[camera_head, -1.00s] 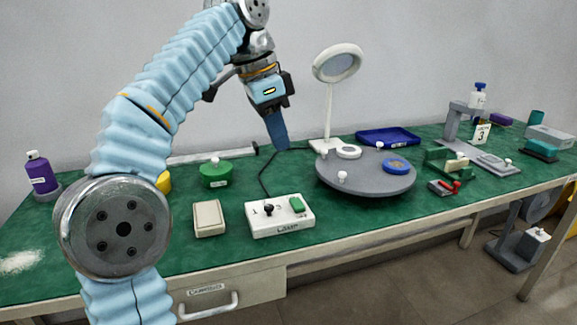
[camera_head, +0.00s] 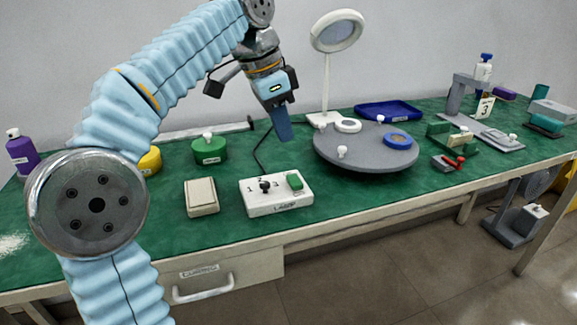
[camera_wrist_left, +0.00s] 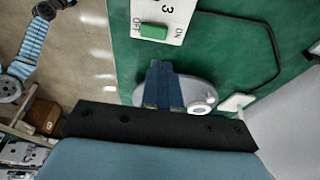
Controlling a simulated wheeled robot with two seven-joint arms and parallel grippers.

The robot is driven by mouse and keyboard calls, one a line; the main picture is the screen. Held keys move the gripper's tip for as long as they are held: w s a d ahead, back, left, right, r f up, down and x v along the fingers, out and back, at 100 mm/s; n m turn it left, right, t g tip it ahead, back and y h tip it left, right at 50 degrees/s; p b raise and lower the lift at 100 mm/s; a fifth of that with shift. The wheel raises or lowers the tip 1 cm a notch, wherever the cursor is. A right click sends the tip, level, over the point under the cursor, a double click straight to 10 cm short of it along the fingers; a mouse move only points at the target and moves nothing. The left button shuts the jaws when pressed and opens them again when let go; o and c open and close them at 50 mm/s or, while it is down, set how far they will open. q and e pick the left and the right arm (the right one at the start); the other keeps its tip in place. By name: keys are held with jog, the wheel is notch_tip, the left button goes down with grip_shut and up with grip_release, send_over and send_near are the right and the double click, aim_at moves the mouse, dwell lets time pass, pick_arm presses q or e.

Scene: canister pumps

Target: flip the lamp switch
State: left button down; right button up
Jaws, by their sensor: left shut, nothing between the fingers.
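The lamp switch box (camera_head: 276,194) is a white block marked LAMP on the green table, with a black knob (camera_head: 265,187) and a green rocker switch (camera_head: 295,181). My left gripper (camera_head: 284,138) is shut and empty, its blue fingers pointing down, above and behind the box in the picture and apart from it. In the left wrist view the fingertips (camera_wrist_left: 160,68) show beneath the green switch (camera_wrist_left: 153,31), beside an ON mark. The ring-headed lamp (camera_head: 337,31) stands behind. Another blue arm ends in a dark part (camera_wrist_left: 50,8), perhaps my right gripper; its jaws are unclear.
A grey turntable (camera_head: 352,165) with white knobs and a blue ring stands right of the box. A beige block (camera_head: 202,197) and a green round weight (camera_head: 209,150) are left of it. A black cable (camera_head: 258,157) runs behind. A blue tray (camera_head: 388,109) lies at the back.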

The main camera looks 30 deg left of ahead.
aim_at(296, 179)
pick_arm(q)
jog(key=x, duration=0.2)
jog(key=b+x, duration=0.1)
jog(key=x, duration=0.3)
jog(key=shift+s+a+f, duration=0.1)
jog(key=shift+s+f, duration=0.1)
jog(key=shift+f, duration=0.2)
jog(key=shift+f+b, duration=0.35)
jog(key=shift+f, duration=0.4)
jog(key=shift+f, duration=0.2)
jog(key=shift+s+d+r, duration=0.25)
jog(key=shift+s+d, duration=0.2)
jog(key=shift+d, duration=0.1)
